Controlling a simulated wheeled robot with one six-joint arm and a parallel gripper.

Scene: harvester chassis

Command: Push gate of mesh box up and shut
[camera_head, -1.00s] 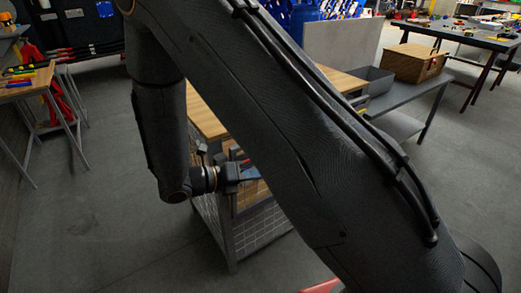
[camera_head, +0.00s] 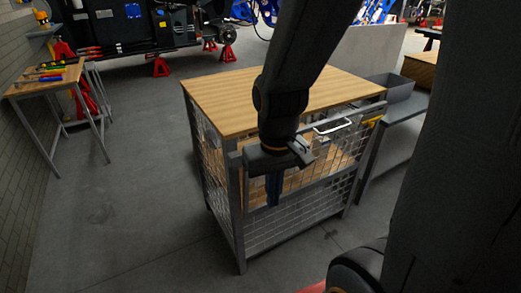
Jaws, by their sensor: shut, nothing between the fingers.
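The mesh box (camera_head: 240,215) stands in the middle of the head view, with grey metal posts, wire mesh sides and a wooden top. Its gate (camera_head: 343,146) is the upper front mesh panel, with a pale bar handle (camera_head: 332,126) near its top rail. The gate looks upright or nearly so; I cannot tell if it is fully shut. My gripper (camera_head: 274,190) points down in front of the gate's left part, its fingers shut and empty. I cannot tell if it touches the mesh. My wrist hides part of the gate and its top rail.
A yellow piece (camera_head: 373,120) shows at the box's upper right corner. A grey bench (camera_head: 405,125) with a grey bin (camera_head: 390,88) stands close on the right. A small tool table (camera_head: 45,80) is at the left. Floor is clear left and in front.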

